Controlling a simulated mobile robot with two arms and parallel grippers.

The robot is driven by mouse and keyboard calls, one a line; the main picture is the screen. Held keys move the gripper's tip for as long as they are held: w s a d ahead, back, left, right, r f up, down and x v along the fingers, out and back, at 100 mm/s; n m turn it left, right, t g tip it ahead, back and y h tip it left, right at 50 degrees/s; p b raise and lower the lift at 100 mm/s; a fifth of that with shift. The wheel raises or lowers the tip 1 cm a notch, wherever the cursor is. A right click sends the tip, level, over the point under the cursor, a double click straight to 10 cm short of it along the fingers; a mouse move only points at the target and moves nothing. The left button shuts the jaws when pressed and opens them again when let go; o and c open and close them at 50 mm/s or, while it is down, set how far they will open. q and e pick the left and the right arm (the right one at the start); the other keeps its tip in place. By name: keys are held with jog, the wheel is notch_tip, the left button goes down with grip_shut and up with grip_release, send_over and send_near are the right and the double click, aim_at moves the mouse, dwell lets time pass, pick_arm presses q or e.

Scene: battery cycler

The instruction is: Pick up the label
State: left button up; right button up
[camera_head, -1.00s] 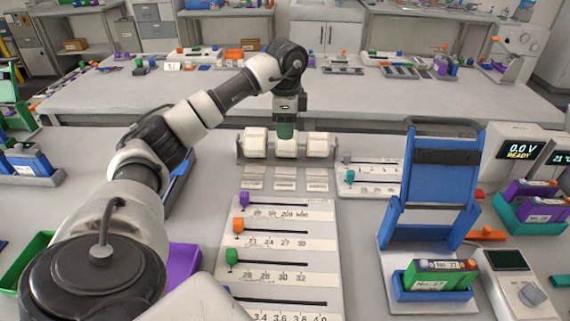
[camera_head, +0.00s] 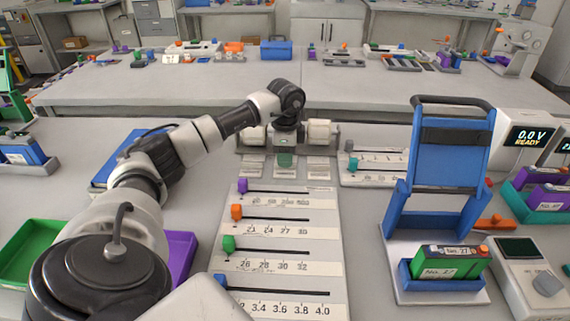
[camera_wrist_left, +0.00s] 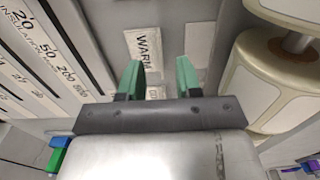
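Several white labels lie in a row in front of the white rolls. In the head view I see a left label (camera_head: 251,166) and a right label (camera_head: 318,168); the middle one is mostly hidden by my left gripper (camera_head: 284,160). Contact with a label cannot be told. My right gripper is out of view.
White rolls (camera_head: 320,129) stand on a holder behind the labels. A slider board (camera_head: 290,232) with coloured knobs lies in front. A smaller slider board (camera_head: 375,165) is at the right. A blue stand (camera_head: 448,150) holds a green battery (camera_head: 440,261).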

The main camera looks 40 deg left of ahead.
pick_arm(q)
notch_tip(320, 180, down, 2)
jog(key=shift+f, duration=0.25)
grip_shut()
jog(key=shift+r, duration=0.2)
